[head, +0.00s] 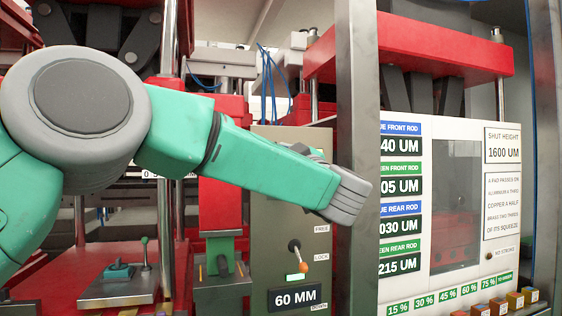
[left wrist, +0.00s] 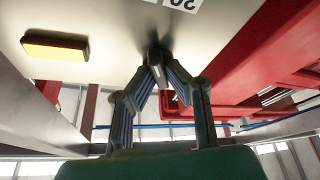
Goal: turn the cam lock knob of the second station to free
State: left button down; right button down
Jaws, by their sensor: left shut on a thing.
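In the left wrist view my left gripper (left wrist: 157,72) is shut, its fingers meeting on a small dark knob (left wrist: 153,50) that stands out from a pale panel. The fingertips cover most of this knob, so its turn does not show. In the head view my green left arm crosses the pale station panel (head: 262,235); the fingers and the knob they hold are hidden there. My right gripper is not in view.
A lit green lamp and a 60 MM display (head: 295,297) sit below the lever. A steel post (head: 356,100) stands close right of my wrist, with a white reading board (head: 405,290) beyond it. Red press frames (head: 440,50) surround the station.

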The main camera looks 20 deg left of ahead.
pick_arm(q)
jog(key=n+g, duration=0.2)
jog(key=n, duration=0.2)
jog(key=n+g+b, duration=0.1)
jog(key=n, duration=0.4)
jog(key=n+g, duration=0.2)
jog(key=n, duration=0.2)
jog(key=shift+r+n+g+b, duration=0.15)
jog(key=shift+n+g+b, duration=0.15)
jog(key=shift+n+b, duration=0.1)
jog(key=shift+h, duration=0.3)
jog(key=c, duration=1.6)
grip_release()
jog(key=shift+w, duration=0.15)
